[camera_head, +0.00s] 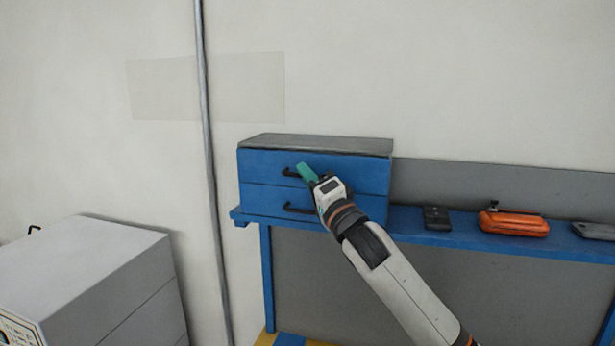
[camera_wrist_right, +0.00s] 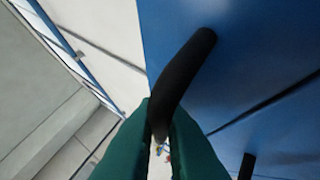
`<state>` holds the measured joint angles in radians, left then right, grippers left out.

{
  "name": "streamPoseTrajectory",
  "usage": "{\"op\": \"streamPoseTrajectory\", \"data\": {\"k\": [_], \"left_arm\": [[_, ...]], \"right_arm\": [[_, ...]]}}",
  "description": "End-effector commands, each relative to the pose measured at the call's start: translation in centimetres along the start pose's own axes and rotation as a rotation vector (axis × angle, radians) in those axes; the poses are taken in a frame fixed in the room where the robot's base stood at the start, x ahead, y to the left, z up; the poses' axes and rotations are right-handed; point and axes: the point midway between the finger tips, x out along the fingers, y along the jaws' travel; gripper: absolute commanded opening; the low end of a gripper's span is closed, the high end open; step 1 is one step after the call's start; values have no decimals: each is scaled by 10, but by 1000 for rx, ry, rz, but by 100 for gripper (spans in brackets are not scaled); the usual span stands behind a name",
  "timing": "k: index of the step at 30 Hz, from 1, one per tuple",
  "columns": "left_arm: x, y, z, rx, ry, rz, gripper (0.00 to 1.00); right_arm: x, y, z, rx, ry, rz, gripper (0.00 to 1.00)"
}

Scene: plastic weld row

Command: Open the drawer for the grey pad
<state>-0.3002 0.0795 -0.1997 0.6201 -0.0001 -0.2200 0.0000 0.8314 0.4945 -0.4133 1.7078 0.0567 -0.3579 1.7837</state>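A blue two-drawer cabinet with a grey top (camera_head: 320,143) stands on the blue bench at the wall. Its upper drawer (camera_head: 262,165) and lower drawer (camera_head: 262,198) look closed, their fronts about flush. My right gripper (camera_head: 306,171) is at the upper drawer's black handle (camera_head: 290,172). In the right wrist view, the green fingers (camera_wrist_right: 160,125) lie on both sides of the black handle (camera_wrist_right: 185,70) near one end and look closed on it. The lower drawer's handle (camera_head: 297,209) is free. I see no grey pad. My left gripper is out of view.
The blue bench shelf (camera_head: 400,218) carries a dark device (camera_head: 436,217), an orange case (camera_head: 514,223) and a grey item (camera_head: 594,231) on the right. A grey cabinet (camera_head: 90,270) stands at the lower left, and a vertical pipe (camera_head: 211,170) runs along the wall.

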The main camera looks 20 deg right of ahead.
Motion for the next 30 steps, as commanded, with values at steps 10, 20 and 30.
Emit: {"op": "streamPoseTrajectory", "data": {"k": [10, 20, 30], "left_arm": [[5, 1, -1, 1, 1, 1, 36], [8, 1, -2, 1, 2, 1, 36], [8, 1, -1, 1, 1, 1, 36]], "right_arm": [[-17, 15, -21, 7, 4, 3, 0], [-56, 52, -58, 5, 4, -1, 0], [-59, 54, -59, 0, 1, -4, 0]]}}
